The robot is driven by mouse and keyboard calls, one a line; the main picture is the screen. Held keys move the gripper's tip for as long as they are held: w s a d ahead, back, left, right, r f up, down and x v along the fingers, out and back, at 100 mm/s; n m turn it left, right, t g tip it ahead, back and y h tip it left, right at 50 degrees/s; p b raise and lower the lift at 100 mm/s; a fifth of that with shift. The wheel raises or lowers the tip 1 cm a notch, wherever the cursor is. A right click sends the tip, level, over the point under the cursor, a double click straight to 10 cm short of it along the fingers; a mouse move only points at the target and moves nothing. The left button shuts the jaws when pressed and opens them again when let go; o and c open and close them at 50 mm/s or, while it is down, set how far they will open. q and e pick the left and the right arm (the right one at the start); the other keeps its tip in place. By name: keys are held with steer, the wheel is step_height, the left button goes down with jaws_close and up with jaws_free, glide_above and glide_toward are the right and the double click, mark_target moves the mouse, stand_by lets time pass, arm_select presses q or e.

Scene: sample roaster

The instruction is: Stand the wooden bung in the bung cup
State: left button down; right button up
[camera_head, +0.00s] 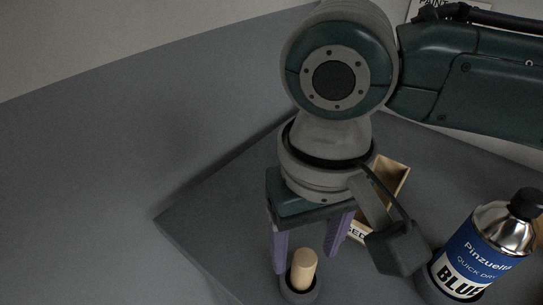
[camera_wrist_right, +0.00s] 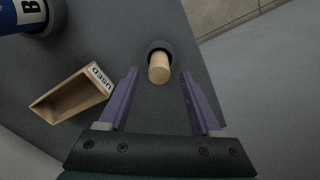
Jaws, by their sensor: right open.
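The wooden bung (camera_head: 304,266) is a pale cylinder. It stands close to upright in the dark round bung cup (camera_head: 298,295), with its upper part showing above the rim; its lower end is hidden inside. In the right wrist view the bung (camera_wrist_right: 159,70) and the cup (camera_wrist_right: 168,45) show ahead, between the fingertips. My right gripper (camera_head: 306,260) has purple fingers, open and apart, pointing down on either side of the bung. In the right wrist view a gap shows between the bung and each finger (camera_wrist_right: 159,76). My left gripper is not in view.
A blue-labelled can (camera_head: 478,250) with a black cap stands at the right in a dark holder. A wooden tray labelled USED (camera_wrist_right: 72,95) lies beside the gripper, partly hidden by my arm in the head view. The grey table (camera_head: 210,215) is bare at the left.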

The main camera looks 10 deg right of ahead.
step_height(320, 180, up, 10)
steer(key=p, duration=0.2)
steer(key=s+a+f+n+t+y, duration=0.2)
steer(key=s+a+f+y, duration=0.2)
steer(key=s, duration=0.1)
steer(key=s+d+f+t+h, duration=0.1)
steer(key=s+d+f+h, duration=0.1)
steer(key=s+d, duration=0.5)
steer(key=d+h, duration=0.1)
steer(key=d, duration=0.5)
steer(key=shift+d+m+t+h, duration=0.2)
steer(key=shift+m+t+h, duration=0.1)
steer(key=shift+m+h, duration=0.1)
steer(key=shift+s, duration=0.1)
